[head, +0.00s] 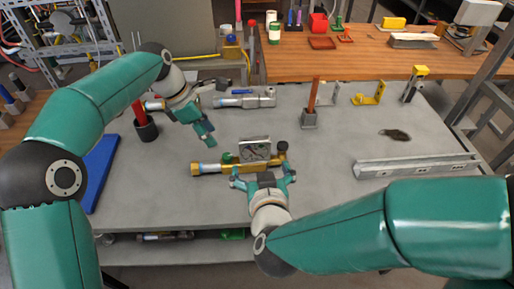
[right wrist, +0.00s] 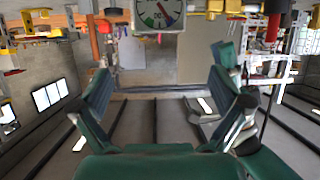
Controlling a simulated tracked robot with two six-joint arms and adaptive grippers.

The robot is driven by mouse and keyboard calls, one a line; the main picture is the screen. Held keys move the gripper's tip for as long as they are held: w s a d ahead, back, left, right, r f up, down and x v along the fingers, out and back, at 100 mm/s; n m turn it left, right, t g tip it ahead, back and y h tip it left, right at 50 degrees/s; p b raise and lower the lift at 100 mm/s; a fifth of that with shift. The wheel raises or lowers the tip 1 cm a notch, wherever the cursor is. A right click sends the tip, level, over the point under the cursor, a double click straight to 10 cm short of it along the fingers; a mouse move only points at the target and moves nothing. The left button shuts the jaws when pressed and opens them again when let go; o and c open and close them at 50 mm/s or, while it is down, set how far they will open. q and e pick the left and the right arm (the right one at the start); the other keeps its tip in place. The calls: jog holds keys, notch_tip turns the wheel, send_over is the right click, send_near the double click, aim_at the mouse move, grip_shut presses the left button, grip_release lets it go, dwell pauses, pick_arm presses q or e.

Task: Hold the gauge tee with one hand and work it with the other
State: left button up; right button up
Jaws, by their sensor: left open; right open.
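The gauge tee (head: 212,168) lies on the grey table near its middle, with a brass body, a bluish section and a square grey gauge (head: 255,148) standing on it. A dark round knob shows at its right end. In the right wrist view the coloured gauge dial (right wrist: 158,13) is at the top edge, beyond the fingers. My right gripper (head: 263,176) is open just in front of the tee, its fingers spread to either side below the gauge; contact cannot be told. My left gripper (head: 213,112) is open and empty above the table, behind and left of the tee.
A grey pipe fitting (head: 252,98) lies behind. A grey block with a red-brown rod (head: 310,118) and a black cup (head: 146,131) stand nearby. A metal channel (head: 415,166) lies at right, a blue panel (head: 98,172) at left. The table between tee and channel is clear.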

aim_at(255, 145)
jog(key=x, duration=1.5)
jog(key=shift+a+f, duration=0.1)
jog(key=shift+f, duration=0.1)
jog(key=shift+c, duration=0.2)
